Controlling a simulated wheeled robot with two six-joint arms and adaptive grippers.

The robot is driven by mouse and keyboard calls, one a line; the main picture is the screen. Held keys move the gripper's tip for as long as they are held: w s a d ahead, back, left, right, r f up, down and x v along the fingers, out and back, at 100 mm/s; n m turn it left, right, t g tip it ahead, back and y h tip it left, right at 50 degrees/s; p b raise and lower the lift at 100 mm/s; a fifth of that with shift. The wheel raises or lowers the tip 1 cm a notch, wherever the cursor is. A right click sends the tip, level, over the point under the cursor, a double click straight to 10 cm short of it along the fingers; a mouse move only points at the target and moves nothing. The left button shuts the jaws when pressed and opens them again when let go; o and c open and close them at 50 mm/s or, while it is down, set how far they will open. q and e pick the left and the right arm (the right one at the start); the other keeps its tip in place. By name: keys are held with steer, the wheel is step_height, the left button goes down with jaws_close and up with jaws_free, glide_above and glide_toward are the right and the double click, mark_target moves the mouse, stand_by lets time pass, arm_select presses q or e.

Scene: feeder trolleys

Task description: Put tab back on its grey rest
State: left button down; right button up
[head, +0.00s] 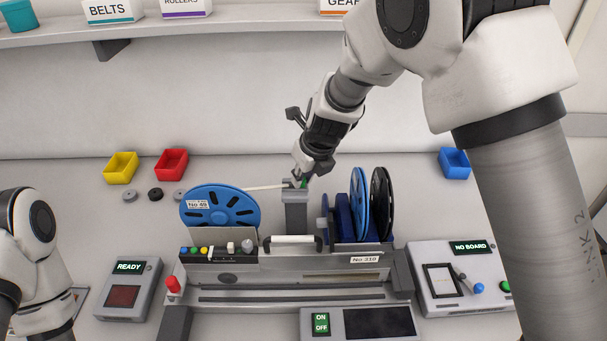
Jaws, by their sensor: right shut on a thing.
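My right gripper (302,175) is low over the top of the grey rest (296,212), a post behind the middle of the feeder. A pale tape (265,187) runs from the blue reel (215,195) on the left to the gripper. My left arm shows at the lower left, but its gripper is out of the picture.
The feeder trolley (290,265) stands in front of the rest, with a blue reel (361,205) and a black reel (381,205) at its right. Yellow (120,167), red (171,164) and blue (455,163) bins stand behind. Boxes flank the feeder: READY (129,290), NO BOARD (461,277).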

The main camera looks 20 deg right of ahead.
steer(key=o, duration=0.9)
steer(key=shift+c, duration=0.2)
